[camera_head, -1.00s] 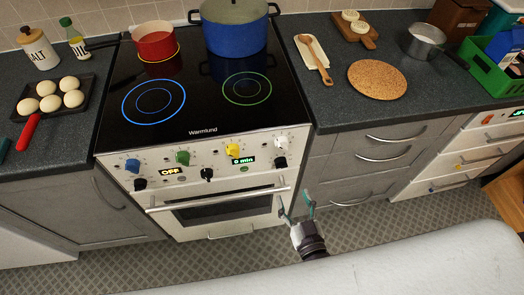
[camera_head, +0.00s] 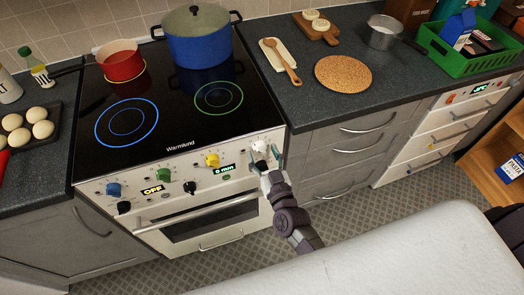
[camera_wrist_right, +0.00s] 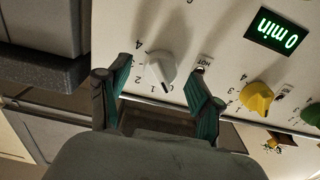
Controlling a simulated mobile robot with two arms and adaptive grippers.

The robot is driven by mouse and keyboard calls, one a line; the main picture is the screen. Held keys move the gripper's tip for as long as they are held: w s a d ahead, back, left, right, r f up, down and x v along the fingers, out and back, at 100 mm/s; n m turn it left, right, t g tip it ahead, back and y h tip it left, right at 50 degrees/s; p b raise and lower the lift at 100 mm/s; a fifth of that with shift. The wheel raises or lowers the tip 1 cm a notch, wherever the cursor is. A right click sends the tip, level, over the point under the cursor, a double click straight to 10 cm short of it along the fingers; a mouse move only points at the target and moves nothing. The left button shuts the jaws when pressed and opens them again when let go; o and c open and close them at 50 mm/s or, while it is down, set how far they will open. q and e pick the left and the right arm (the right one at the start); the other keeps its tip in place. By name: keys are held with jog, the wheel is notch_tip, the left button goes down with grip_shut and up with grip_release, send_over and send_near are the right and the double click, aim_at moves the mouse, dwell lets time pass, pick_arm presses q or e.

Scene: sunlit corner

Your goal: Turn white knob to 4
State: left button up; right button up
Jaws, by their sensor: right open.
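The white knob (camera_head: 259,147) is the rightmost top knob on the stove's front panel. I see gaps there; contact is not visible. My left gripper is not in view.
A yellow knob (camera_head: 212,160), a green knob (camera_head: 162,174) and a blue knob (camera_head: 113,189) sit along the same panel. A green "0 min" display (camera_wrist_right: 278,30) is near the white knob. The oven handle (camera_head: 200,212) runs below. A blue pot (camera_head: 197,40) stands on the hob.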

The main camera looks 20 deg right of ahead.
jog(key=shift+w, duration=0.45)
jog(key=shift+c, duration=0.2)
jog(key=c, duration=1.1)
